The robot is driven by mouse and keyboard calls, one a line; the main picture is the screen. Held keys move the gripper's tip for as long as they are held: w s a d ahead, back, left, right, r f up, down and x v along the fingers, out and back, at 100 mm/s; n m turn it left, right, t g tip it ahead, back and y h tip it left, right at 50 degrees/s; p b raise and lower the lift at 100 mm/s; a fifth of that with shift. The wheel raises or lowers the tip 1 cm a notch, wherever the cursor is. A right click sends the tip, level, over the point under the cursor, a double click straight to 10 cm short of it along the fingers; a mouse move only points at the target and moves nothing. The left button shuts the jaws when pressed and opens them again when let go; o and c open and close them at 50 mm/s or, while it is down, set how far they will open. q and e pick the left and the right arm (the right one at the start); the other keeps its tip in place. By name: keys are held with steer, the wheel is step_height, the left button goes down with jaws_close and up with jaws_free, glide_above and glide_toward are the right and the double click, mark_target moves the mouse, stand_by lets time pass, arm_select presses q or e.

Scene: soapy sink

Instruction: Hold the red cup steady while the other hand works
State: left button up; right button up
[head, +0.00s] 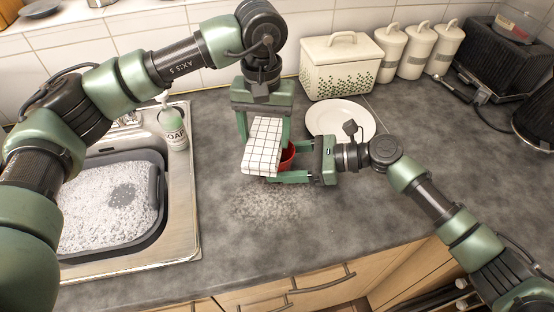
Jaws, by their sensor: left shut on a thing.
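The red cup (288,159) stands on the grey counter, mostly hidden behind a white checked cloth (262,147). My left gripper (263,128) points down from above and is shut on the cloth, which hangs in front of and against the cup as seen here. My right gripper (290,161) reaches in from the right with one finger on the far side of the cup and one on the near side. Its fingers appear closed against the cup, though the cloth hides part of the contact.
A white plate (341,117) lies close behind my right gripper. A soap bottle (174,130) stands by the sink, whose grey basin (156,200) holds suds. A lidded box (340,68) and canisters (419,48) line the wall. A speckled patch (270,205) marks the counter in front.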

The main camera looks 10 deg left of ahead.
arm_select(q)
steer(key=shift+w+f, duration=0.1)
steer(key=shift+w, duration=0.05)
steer(key=shift+w, duration=1.3)
steer(key=shift+s, duration=0.1)
steer(key=shift+s+r, duration=0.2)
steer(key=shift+s, duration=1.15)
steer(key=shift+s+f, duration=0.1)
steer(key=shift+s, duration=1.3)
steer(key=shift+w, duration=1.45)
